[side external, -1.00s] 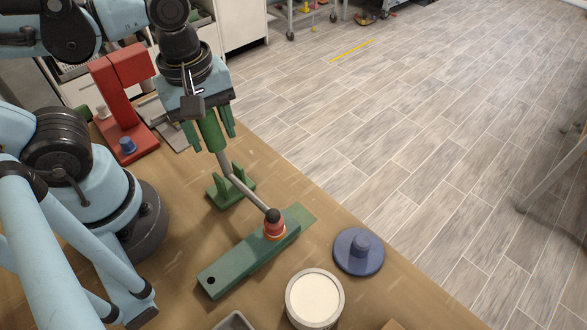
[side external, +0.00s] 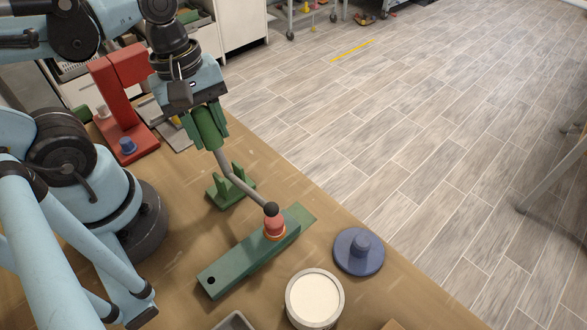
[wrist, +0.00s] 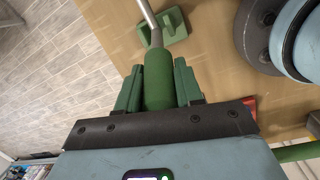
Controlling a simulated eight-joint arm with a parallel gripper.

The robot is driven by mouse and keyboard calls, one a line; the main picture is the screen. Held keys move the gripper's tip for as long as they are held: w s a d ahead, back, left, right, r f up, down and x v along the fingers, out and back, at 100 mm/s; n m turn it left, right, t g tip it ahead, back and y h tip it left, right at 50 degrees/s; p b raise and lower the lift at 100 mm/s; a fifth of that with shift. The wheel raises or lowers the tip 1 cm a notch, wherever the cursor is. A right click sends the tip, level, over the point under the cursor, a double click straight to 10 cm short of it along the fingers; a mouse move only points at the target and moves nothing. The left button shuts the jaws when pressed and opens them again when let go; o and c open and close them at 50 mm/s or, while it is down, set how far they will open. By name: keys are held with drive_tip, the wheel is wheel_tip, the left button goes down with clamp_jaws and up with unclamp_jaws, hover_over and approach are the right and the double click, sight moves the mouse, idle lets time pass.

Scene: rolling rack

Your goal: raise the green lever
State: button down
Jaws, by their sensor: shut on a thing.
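The green lever is a bent grey rod (side external: 222,162) with a green grip (side external: 207,128) at its upper end. Its lower end reaches a black ball on an orange-red mount (side external: 275,228) on the green base bar (side external: 245,261). The lever is tilted, with the grip raised well above the table. My gripper (side external: 206,137) is shut on the grip from above, with green fingers on both sides. In the wrist view, the grip (wrist: 158,82) lies between the fingers, and the rod (wrist: 149,15) runs out beyond it.
A green forked stand (side external: 232,187) stands under the rod. A blue knobbed disc (side external: 359,252) and a white-topped round container (side external: 314,299) are near the base bar. A red bracket (side external: 116,105) stands behind my arm. The table's right edge drops to the floor.

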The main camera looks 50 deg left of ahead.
drive_tip(key=a+h, duration=0.1)
drive_tip(key=a+f+h, duration=0.1)
drive_tip(key=h, duration=0.1)
drive_tip(key=shift+a+f, duration=0.15)
drive_tip(key=shift+a, duration=0.05)
drive_tip(key=shift+a+f+h, duration=0.4)
drive_tip(key=shift+f+h, duration=0.1)
drive_tip(key=shift+h, duration=0.3)
drive_tip(key=shift+a+f+h, duration=0.35)
drive_tip(key=shift+f+h, duration=0.1)
drive_tip(key=shift+h, duration=0.35)
drive_tip(key=c, duration=0.8)
unclamp_jaws()
drive_tip(key=shift+v, duration=3.75)
drive_tip(key=shift+c, duration=0.2)
